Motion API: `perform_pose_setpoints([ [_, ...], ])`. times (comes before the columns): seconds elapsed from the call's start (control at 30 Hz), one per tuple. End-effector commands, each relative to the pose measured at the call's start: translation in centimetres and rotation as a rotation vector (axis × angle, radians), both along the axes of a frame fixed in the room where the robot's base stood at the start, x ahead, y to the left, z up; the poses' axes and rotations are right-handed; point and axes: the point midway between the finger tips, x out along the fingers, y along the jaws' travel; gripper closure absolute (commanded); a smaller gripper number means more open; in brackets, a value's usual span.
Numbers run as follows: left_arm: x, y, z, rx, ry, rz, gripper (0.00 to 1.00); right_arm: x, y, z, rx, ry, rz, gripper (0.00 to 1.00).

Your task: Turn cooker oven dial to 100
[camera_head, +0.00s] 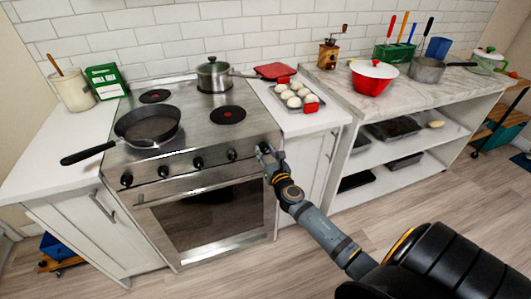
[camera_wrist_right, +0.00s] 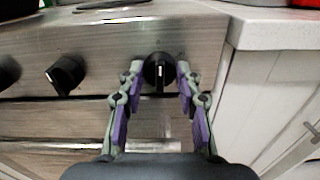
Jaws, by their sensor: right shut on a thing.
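The cooker (camera_head: 205,117) is steel, with a row of black dials along its front panel. My right gripper (camera_head: 268,152) is at the right end of this row. In the right wrist view, its two fingers are shut on the rightmost dial (camera_wrist_right: 159,74), one on each side. The dial's grip bar with its pale mark stands upright in that view. Any scale numbers around it are too small or hidden to read. Another dial (camera_wrist_right: 66,75) is to the left, clear of the fingers. The oven door (camera_head: 212,217) is closed. My left gripper is not in view.
A frying pan (camera_head: 148,122) and a lidded pot (camera_head: 213,75) stand on the hob. A tray of pale round items (camera_head: 296,95) lies on the counter to the right. The white cabinet (camera_head: 306,160) is close beside the gripper. The floor in front is clear.

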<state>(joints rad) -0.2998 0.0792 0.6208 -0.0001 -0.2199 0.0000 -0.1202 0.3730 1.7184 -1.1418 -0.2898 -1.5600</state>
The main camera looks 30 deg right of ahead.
Motion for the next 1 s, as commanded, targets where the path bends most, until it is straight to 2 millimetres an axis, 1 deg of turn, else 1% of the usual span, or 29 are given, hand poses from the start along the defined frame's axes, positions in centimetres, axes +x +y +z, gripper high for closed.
perform_pose_setpoints([
  [0.27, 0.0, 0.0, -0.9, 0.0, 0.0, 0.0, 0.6, 0.0, 0.0, -0.2, 0.201, -0.048, 0.001, 0.97],
  [1.0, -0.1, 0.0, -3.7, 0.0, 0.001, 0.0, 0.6, 0.0, 0.0, -0.2, 0.887, -0.214, 0.0, 0.97],
])
